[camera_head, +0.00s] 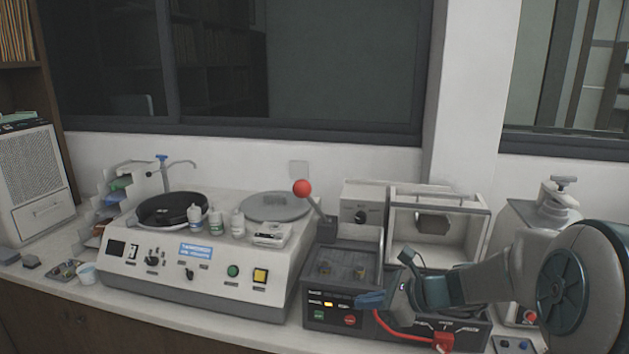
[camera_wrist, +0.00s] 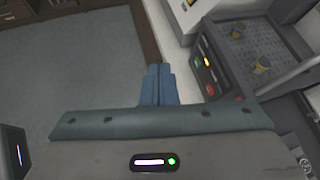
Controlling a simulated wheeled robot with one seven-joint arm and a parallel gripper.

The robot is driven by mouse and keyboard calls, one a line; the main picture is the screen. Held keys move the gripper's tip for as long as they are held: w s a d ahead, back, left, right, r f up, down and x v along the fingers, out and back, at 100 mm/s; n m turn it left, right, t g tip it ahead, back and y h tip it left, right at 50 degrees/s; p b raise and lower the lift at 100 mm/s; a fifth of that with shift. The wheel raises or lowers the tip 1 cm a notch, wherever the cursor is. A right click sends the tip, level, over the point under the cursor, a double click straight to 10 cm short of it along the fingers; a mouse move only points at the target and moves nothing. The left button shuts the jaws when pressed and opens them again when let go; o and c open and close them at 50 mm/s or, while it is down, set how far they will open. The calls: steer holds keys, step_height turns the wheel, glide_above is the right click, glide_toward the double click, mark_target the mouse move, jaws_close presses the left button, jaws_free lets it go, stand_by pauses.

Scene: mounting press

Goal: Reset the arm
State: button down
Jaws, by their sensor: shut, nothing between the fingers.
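My gripper (camera_head: 371,299) is at the end of my arm, which reaches in from the right in the head view. Its blue fingers are together and hold nothing. It is in front of the dark mounting press (camera_head: 341,299), near the press's front panel with a lit orange display and green and red buttons. In the wrist view my gripper (camera_wrist: 158,83) points along the bench edge, with the press (camera_wrist: 247,50) to its right. The gripper appears apart from the press. Part of the bench behind my arm is hidden.
A white grinder-polisher (camera_head: 190,266) with two round discs and several small bottles stands left of the press. A lever with a red ball (camera_head: 302,188) rises beside the press. A clear-fronted box (camera_head: 436,223) stands behind. In the wrist view, open floor (camera_wrist: 70,70) lies left of the bench.

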steer(key=s+d+n+g+h, duration=0.2)
steer(key=s+n+h, duration=0.8)
steer(key=s+n, duration=1.2)
steer(key=shift+s+d+r+n+b, duration=0.2)
steer(key=shift+s+d+n+b, duration=0.15)
steer(key=shift+d, duration=0.6)
